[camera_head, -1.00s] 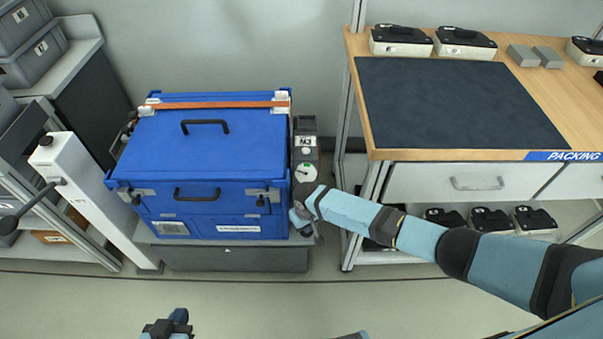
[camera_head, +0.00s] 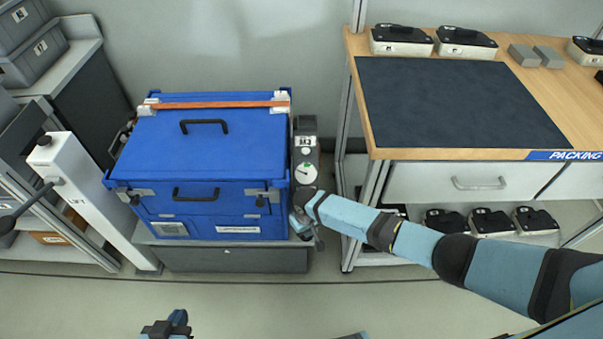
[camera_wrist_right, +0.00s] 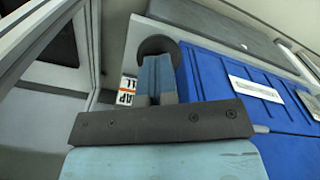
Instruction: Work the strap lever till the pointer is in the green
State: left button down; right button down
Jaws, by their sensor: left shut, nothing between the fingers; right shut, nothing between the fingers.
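The grey strap unit (camera_head: 306,150) stands against the right side of the blue case (camera_head: 215,145). Its round white dial (camera_head: 305,173) faces up; the pointer is too small to read surely against a green band. An orange strap (camera_head: 215,104) crosses the back of the lid. My right gripper (camera_head: 298,222) is shut, low at the unit's front, and hides much of the lever. In the right wrist view its closed fingers (camera_wrist_right: 155,80) are at a dark round knob (camera_wrist_right: 158,45); contact is unclear. My left gripper (camera_head: 170,326) is shut and empty at the bottom edge.
A packing bench (camera_head: 450,155) with a dark mat (camera_head: 455,105) stands at the right, its frame post close to the strap unit. A white lift post (camera_head: 85,195) stands left of the case. The floor in front is clear.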

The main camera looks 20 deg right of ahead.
pick_arm(q)
jog(key=shift+f, duration=0.2)
pick_arm(e)
jog(key=shift+f, duration=0.5)
jog(key=shift+f+b, duration=0.6)
jog(key=shift+f, duration=0.15)
jog(key=shift+r, duration=0.2)
